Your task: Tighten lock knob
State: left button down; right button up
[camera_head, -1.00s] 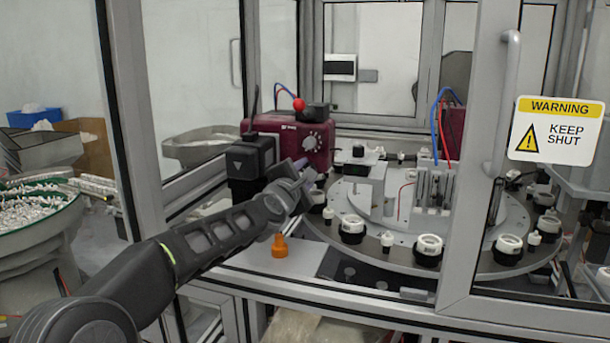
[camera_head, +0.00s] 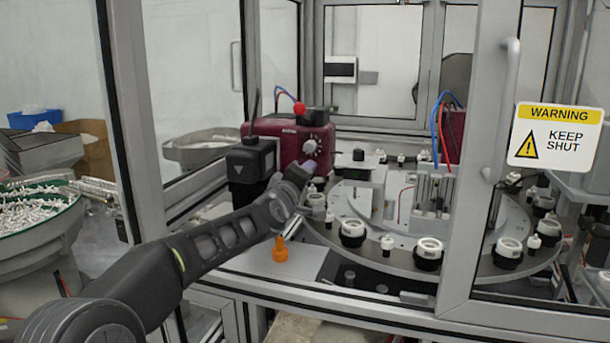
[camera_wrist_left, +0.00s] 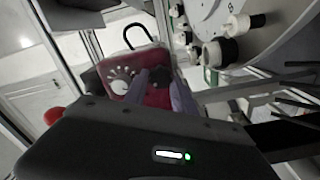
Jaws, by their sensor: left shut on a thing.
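My left gripper (camera_head: 308,168) reaches in from the left, its fingertips in front of the dark red unit (camera_head: 268,127), below the unit's silver dial (camera_head: 312,146). In the left wrist view its two purple-grey fingers (camera_wrist_left: 160,88) are shut on a small dark knob (camera_wrist_left: 160,77) at the face of the red unit. The fingers cover most of that knob, and it is hidden in the head view. The silver dial (camera_wrist_left: 120,82) stands just left of the fingers in the wrist view. My right gripper is not in view.
A black box (camera_head: 252,160) stands left of the red unit. An orange knob-shaped piece (camera_head: 280,250) stands on the front plate. A rotary table (camera_head: 400,258) with several black-and-white caps is at right. The door frame (camera_head: 475,160) bounds the opening on the right.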

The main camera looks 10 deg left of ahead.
pick_arm(q)
jog(key=m, duration=0.6)
jog(key=shift+d+p, duration=0.1)
jog(key=shift+p, duration=0.2)
jog(key=shift+f, duration=0.1)
jog(key=c, duration=1)
grip_release()
jog(key=shift+c, duration=0.2)
jog(key=shift+s, duration=0.1)
jog(key=s+b, duration=0.1)
jog(key=s, duration=0.6)
jog(key=shift+s+a+b, duration=0.3)
